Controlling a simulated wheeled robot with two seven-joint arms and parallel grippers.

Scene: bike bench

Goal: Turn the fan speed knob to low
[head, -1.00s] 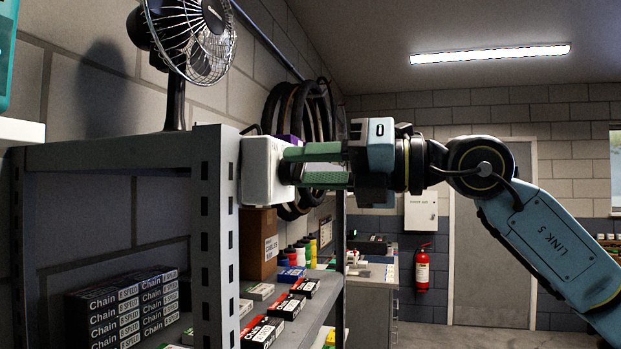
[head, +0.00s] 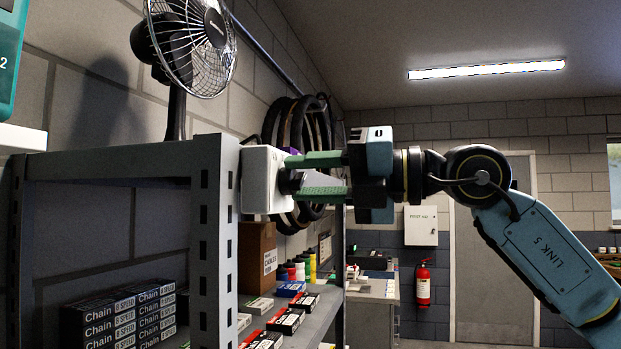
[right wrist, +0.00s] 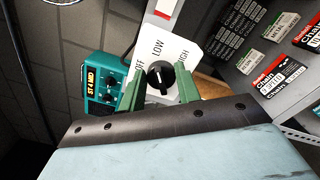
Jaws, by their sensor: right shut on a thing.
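The fan speed knob (right wrist: 160,75) is black and sits on a white control box with OFF, LOW and HIGH labels (right wrist: 165,50). In the right wrist view its pale pointer mark looks turned toward LOW, though the mark is small. In the head view the white box (head: 262,180) is at the end of the shelf post, and the knob (head: 290,181) is partly hidden by the fingers. My right gripper (head: 305,174) is shut on the knob, with one green finger on each side. The desk fan (head: 186,45) stands on the shelf top. My left gripper is out of view.
A grey metal shelf (head: 206,230) holds boxes of chain and other small packs below the control box. Tyres (head: 312,125) hang on the wall behind my gripper. A teal box (right wrist: 98,85) is near the control box. The room to the right is open.

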